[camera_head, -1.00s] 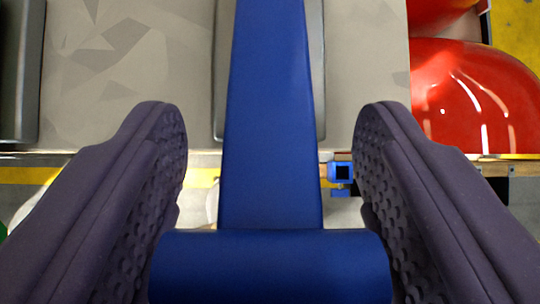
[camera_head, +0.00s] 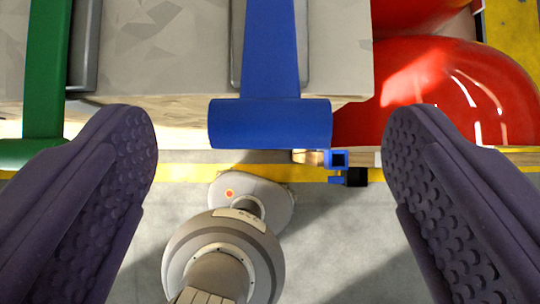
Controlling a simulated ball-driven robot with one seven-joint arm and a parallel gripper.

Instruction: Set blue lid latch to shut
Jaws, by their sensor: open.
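The blue lid latch (camera_head: 270,60) is a flat blue bar that ends in a thick crosswise cylinder handle (camera_head: 270,124). It lies over the edge of a grey box lid (camera_head: 165,50) in the upper middle of the head camera view. My gripper (camera_head: 270,130) is wide open, with one dark dimpled finger on each side of the picture. The handle shows between the fingertips, with a gap on both sides and nothing held. I cannot tell the depth between the fingers and the handle.
A green latch (camera_head: 45,70) of similar shape is at the left, close to my left finger. Red glossy rounded nosecones (camera_head: 460,90) stand at the right. A small blue and black fitting (camera_head: 342,165) sits below the box edge. Grey floor with a yellow line (camera_head: 180,172) lies below.

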